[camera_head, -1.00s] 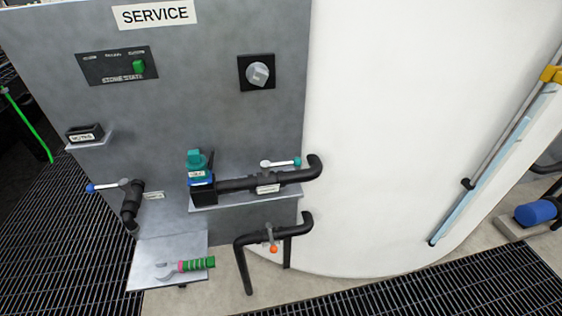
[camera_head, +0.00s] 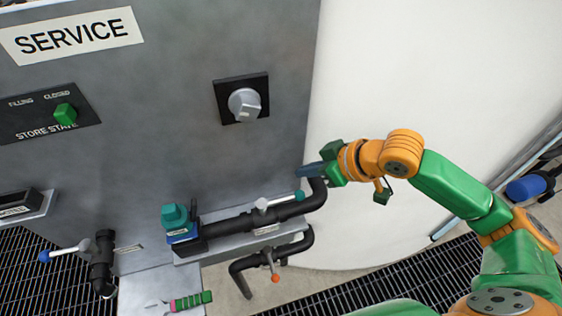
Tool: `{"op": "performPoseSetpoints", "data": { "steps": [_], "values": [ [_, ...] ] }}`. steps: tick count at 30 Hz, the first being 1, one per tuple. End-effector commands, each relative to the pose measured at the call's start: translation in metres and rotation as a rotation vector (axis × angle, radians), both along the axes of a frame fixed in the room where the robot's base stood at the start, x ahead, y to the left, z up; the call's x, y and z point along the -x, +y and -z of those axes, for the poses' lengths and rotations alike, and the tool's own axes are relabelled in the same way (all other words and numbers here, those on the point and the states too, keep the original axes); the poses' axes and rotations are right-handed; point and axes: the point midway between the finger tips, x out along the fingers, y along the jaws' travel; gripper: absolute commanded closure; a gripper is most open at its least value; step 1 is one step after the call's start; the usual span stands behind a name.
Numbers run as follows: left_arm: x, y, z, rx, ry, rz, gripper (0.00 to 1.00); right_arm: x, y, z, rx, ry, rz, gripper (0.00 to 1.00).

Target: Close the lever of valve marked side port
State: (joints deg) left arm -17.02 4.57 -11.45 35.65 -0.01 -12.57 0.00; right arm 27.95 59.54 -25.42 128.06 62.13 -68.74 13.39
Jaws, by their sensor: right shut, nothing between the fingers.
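Three lever valves show, and their small labels are too small to read, so I cannot tell which is the side port. One lever with a teal tip (camera_head: 281,201) lies along the black pipe on the shelf. One lever with a blue tip (camera_head: 65,250) points left from a black fitting at the lower left. One lever with an orange tip (camera_head: 272,266) hangs down from the lower pipe. My right gripper (camera_head: 308,170) is shut and empty, just above the right bend of the shelf pipe, up and right of the teal tip. My left gripper is out of view.
The grey service panel (camera_head: 150,130) carries a grey knob (camera_head: 244,104) and a green switch (camera_head: 65,114). A teal-topped blue fitting (camera_head: 180,222) stands at the pipe's left end. A green-handled tool (camera_head: 190,301) lies on the low shelf. A white curved tank (camera_head: 400,70) stands to the right.

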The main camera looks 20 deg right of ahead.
Motion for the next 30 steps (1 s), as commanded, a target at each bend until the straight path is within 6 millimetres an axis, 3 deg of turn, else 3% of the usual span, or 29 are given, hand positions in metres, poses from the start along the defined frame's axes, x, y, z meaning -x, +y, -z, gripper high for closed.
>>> {"op": "performPoseSetpoints", "data": {
  "steps": [5, 16, 22, 30],
  "values": [
    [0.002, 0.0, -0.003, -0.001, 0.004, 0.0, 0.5, -0.009, 0.011, 0.014, -0.001, 0.005, -0.009, 1.0],
    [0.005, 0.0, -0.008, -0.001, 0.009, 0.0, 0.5, -0.054, 0.043, 0.074, 0.001, 0.002, -0.007, 1.0],
    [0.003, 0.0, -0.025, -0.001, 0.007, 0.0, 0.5, -0.027, 0.022, 0.077, 0.005, 0.004, -0.006, 1.0],
    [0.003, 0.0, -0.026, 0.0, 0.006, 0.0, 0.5, -0.02, 0.017, 0.08, 0.003, -0.001, -0.007, 1.0]
  ]
}}
